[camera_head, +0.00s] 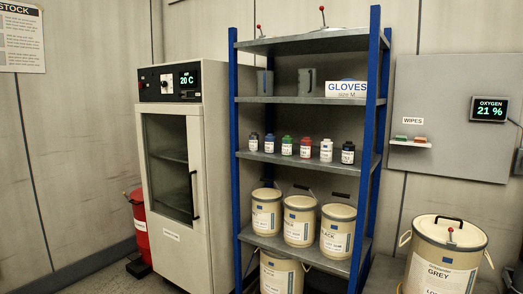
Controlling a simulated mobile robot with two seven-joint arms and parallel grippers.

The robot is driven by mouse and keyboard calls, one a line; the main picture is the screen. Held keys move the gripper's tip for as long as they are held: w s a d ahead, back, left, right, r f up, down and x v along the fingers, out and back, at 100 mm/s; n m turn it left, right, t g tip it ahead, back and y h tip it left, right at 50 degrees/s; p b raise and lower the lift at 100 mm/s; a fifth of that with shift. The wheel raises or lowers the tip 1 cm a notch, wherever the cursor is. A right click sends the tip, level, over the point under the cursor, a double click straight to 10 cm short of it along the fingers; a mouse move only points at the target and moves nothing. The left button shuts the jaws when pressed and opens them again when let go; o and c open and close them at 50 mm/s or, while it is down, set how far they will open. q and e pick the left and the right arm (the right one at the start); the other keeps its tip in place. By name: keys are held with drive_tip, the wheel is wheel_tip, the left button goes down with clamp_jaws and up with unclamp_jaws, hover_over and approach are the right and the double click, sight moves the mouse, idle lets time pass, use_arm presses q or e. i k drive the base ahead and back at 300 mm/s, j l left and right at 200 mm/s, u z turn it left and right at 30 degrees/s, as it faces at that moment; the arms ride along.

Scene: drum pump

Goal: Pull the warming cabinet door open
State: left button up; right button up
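The warming cabinet (217,130) is a tall white cabinet left of the blue shelf rack. Its control panel shows 20 C. Its door (172,122) has a glass window with shelves visible behind it, and looks closed. A dark vertical handle (194,195) is on the door's right side. Nothing touches the handle. I cannot make out either of my grippers in this view.
A blue-post rack (233,150) with jugs, small bottles and cream drums stands right beside the cabinet. A red container (140,222) stands at the cabinet's left. A large drum marked GREY (443,258) is at the lower right. Floor in front of the cabinet is mostly out of view.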

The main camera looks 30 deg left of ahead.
sight(181, 252)
drive_tip(key=j+u, duration=0.1)
drive_tip(key=j, duration=0.35)
drive_tip(key=i+j+u, duration=0.1)
drive_tip(key=j, duration=0.35)
drive_tip(key=j+u, duration=0.1)
drive_tip(key=j, duration=0.35)
drive_tip(key=i+j+u, duration=0.1)
drive_tip(key=j, duration=0.35)
drive_tip(key=i, duration=0.05)
